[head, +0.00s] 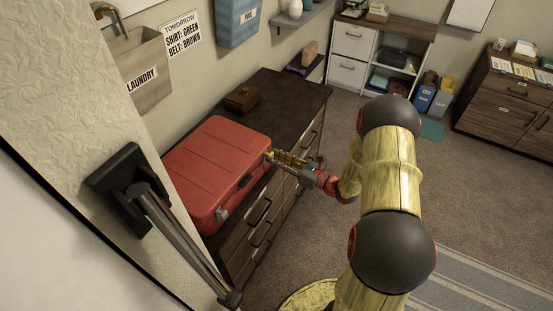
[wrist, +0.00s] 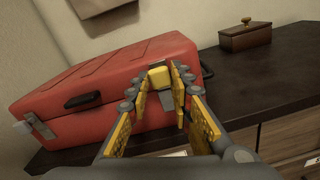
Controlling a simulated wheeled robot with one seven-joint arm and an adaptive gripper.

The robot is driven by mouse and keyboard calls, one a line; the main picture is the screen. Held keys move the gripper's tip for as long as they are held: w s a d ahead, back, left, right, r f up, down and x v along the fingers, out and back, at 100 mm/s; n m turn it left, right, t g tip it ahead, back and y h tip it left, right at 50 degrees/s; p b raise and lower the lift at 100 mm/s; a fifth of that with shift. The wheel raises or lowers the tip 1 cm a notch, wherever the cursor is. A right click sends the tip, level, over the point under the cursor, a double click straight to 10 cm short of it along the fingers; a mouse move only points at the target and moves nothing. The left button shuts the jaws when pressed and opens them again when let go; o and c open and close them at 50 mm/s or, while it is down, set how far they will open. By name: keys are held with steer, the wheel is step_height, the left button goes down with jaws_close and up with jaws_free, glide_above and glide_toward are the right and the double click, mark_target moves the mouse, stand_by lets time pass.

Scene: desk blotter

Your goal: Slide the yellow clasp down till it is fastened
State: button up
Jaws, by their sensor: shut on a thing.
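The red case (head: 215,165) lies on the dark dresser top, and its front face shows in the wrist view (wrist: 100,75). The yellow clasp (wrist: 159,77) is on the case's front, toward its right end, above a grey metal plate (wrist: 166,100). My gripper (wrist: 160,72) has one finger on each side of the clasp and is shut on it. In the head view my gripper (head: 272,157) reaches the case's front from the right; the clasp is hard to tell from the yellow fingers there.
A pale metal clasp (wrist: 38,127) is at the case's left end, and a black handle (wrist: 82,100) sits between. A small brown box (head: 241,98) stands behind on the dresser top (head: 285,95). The dresser's drawer handles face the open carpet.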

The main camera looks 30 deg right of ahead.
jaws_close()
steer(key=shift+f, duration=0.1)
steer(key=shift+f+b, duration=0.3)
steer(key=shift+f, duration=0.7)
steer(key=o, duration=0.8)
jaws_free()
steer(key=shift+o, duration=0.2)
